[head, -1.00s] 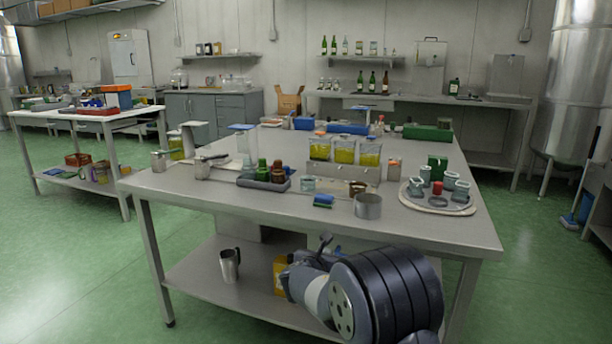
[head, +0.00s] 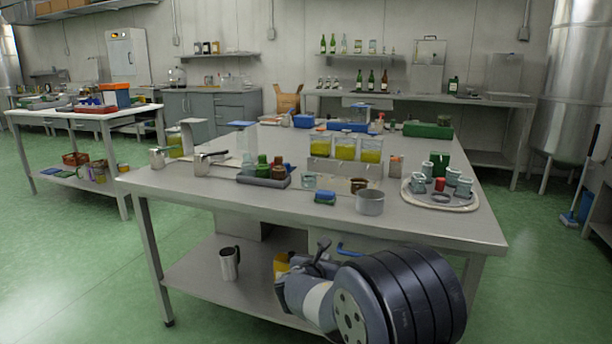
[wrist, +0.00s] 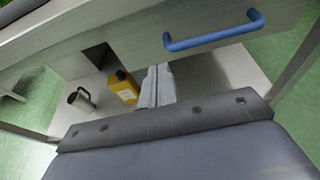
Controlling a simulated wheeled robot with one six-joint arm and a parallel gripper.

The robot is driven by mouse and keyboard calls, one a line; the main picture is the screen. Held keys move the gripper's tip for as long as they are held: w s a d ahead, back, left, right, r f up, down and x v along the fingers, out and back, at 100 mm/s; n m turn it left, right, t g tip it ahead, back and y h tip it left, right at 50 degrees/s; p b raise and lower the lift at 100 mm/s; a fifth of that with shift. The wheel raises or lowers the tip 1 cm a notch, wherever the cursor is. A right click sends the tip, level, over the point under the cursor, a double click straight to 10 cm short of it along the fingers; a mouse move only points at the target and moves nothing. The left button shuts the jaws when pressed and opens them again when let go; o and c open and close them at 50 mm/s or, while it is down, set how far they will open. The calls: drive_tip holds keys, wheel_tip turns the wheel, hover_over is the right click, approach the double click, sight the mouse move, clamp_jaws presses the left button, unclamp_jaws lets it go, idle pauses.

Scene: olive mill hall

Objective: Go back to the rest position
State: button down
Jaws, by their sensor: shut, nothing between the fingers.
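My arm is folded low in front of the steel worktable (head: 250,202) in the head view, below the tabletop edge. My gripper (wrist: 157,84) shows in the wrist view as two pale grey fingers close together with nothing between them. It points toward the lower shelf under the table, beneath the drawer with the blue handle (wrist: 214,32). The blue handle also shows in the head view, just above my arm. The gripper fingers themselves cannot be made out in the head view.
A steel jug (head: 230,262) and a yellow container (wrist: 124,87) stand on the lower shelf. The tabletop holds a steel cup (head: 370,201), a round tray (head: 468,204) with small jars, and yellow-green containers (head: 345,148). Green floor (head: 70,270) is clear at the left.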

drive_tip(key=s+a, duration=0.3)
drive_tip(key=s, duration=0.7)
drive_tip(key=s+a, duration=0.4)
drive_tip(key=s, duration=0.6)
drive_tip(key=shift+s+a+r+p, duration=0.2)
drive_tip(key=shift+s+r+p, duration=0.05)
drive_tip(key=shift+r+p, duration=0.15)
